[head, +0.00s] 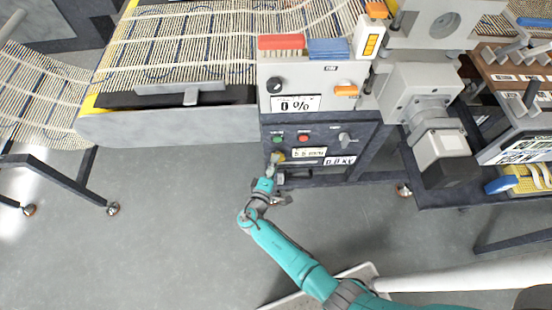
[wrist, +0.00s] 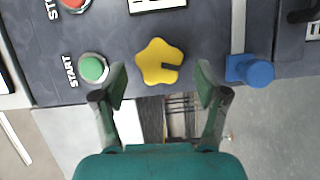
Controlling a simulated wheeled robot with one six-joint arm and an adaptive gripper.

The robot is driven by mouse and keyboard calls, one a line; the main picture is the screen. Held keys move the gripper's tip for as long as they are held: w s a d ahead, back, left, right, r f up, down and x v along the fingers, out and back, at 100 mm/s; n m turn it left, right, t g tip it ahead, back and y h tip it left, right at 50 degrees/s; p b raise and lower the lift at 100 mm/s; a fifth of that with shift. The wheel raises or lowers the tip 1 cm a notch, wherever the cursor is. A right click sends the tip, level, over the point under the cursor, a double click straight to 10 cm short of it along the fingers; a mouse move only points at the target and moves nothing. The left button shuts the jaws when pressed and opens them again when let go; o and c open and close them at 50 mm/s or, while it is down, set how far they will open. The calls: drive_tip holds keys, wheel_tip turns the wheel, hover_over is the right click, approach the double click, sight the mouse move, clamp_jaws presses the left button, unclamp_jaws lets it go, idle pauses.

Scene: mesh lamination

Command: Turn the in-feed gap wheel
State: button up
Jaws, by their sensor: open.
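A yellow star-shaped wheel (wrist: 158,62) with a dark slot sits on the dark control panel in the wrist view. It also shows in the head view, partly hidden behind my gripper, as a small yellow patch (head: 279,157). I cannot read a label naming it as the in-feed gap wheel. My gripper (wrist: 161,76) is open and empty, one finger to the left and one to the right of the wheel, apart from it. In the head view my gripper (head: 273,164) is at the panel's lower left.
A green START button (wrist: 93,69) is close to the left finger, with a red button (wrist: 74,4) above it. A blue knob (wrist: 252,71) is to the right. A display (head: 309,152) sits beside the wheel. Open floor (head: 180,220) lies left of my arm.

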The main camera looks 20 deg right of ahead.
drive_tip(key=v, duration=0.9)
drive_tip(key=shift+s+a, duration=0.1)
drive_tip(key=s+d+f+g+y, duration=0.3)
drive_tip(key=s+d+f+y, duration=0.1)
drive_tip(key=s+d+f, duration=0.5)
drive_tip(key=s+d+r+m+g+y, duration=0.15)
drive_tip(key=s+y, duration=0.35)
drive_tip(key=s, duration=0.9)
drive_tip(key=s+r+m+t, duration=0.2)
drive_tip(key=s+r, duration=0.1)
drive_tip(key=r, duration=0.8)
drive_tip(key=s+a+r+m+t+y, duration=0.1)
drive_tip(key=s+r+m+t, duration=0.1)
drive_tip(key=r, duration=0.9)
drive_tip(key=s+a+r+m+t+y, duration=0.1)
drive_tip(key=s+r+m+t, duration=0.1)
drive_tip(key=s+r, duration=0.4)
wheel_tip(320, 180, up, 6)
drive_tip(key=shift+s+a+f+m, duration=0.15)
drive_tip(key=shift+a+m, duration=0.05)
drive_tip(key=shift+m, duration=0.55)
